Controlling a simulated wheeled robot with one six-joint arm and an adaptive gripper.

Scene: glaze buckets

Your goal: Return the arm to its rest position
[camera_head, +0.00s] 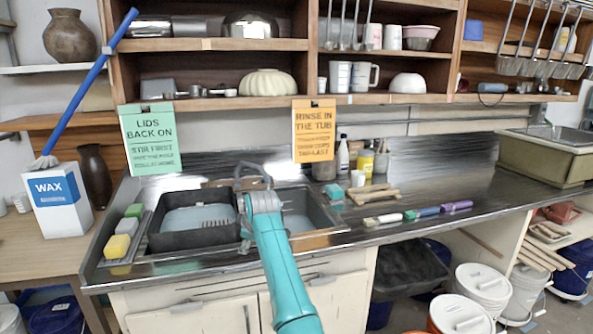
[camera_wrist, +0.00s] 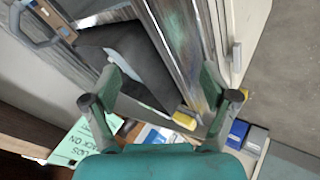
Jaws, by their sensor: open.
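My gripper (camera_wrist: 160,72) is open in the wrist view, its two fingers spread with nothing between them. Below it in that view are the dark sink basin (camera_wrist: 125,65), the steel counter edge and a yellow sponge (camera_wrist: 184,120). In the head view my teal arm (camera_head: 280,270) reaches up from the bottom over the counter's front edge, with its grey joint in front of the sink (camera_head: 300,215). I cannot make out the gripper's fingers in the head view.
A black tub (camera_head: 192,220) sits in the sink's left side. Several sponges (camera_head: 117,247) lie left of it. A wax box (camera_head: 58,200) holds a blue-handled brush. Brushes (camera_head: 424,212) lie on the counter at right. Shelves (camera_head: 220,104) hang above; lidded buckets (camera_head: 460,315) stand below right.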

